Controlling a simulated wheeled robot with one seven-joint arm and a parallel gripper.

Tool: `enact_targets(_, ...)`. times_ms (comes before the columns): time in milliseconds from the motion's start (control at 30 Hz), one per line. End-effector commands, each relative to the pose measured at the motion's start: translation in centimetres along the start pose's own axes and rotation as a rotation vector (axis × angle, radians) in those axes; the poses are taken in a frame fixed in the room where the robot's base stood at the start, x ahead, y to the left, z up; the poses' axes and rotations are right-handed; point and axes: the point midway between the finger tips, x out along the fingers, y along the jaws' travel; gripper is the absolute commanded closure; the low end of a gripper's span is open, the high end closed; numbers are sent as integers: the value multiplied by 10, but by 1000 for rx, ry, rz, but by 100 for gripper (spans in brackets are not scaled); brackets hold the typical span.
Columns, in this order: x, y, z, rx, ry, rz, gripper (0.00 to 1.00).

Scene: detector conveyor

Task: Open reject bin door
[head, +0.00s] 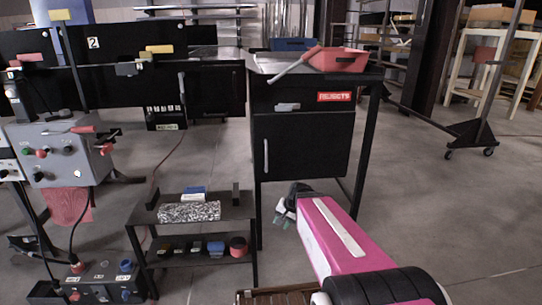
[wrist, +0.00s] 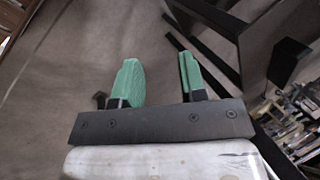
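The reject bin is a black cabinet with a red "REJECTS" label (head: 336,97). Its black door (head: 305,145) looks closed, with a light vertical handle (head: 266,157) near the door's left edge. My gripper (head: 284,212) is in front of and below the door, apart from the handle, partly hidden by my pink arm. In the wrist view its two green fingers (wrist: 160,82) stand apart with nothing between them. The handle cannot be made out in the wrist view.
A low black stand (head: 190,228) with a speckled block (head: 189,212) and several small items is left of my gripper. A red tray (head: 338,60) sits on the bin's top. A grey control box (head: 65,150) stands at left.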

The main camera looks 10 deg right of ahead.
Motion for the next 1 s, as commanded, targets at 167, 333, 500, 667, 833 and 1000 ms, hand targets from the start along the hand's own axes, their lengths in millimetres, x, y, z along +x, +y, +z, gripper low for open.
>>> enact_targets(167,-4,-47,-39,346,1,-295,62)
enact_targets(333,-23,-85,-82,700,-53,-584,62)
enact_targets(500,-52,-111,-130,1057,-163,-866,62)
enact_targets(667,-81,-120,-174,1365,-315,-1105,62)
enact_targets(833,-103,-120,-205,1582,-461,-1271,62)
enact_targets(1000,-112,-119,-217,1663,-527,-1334,62)
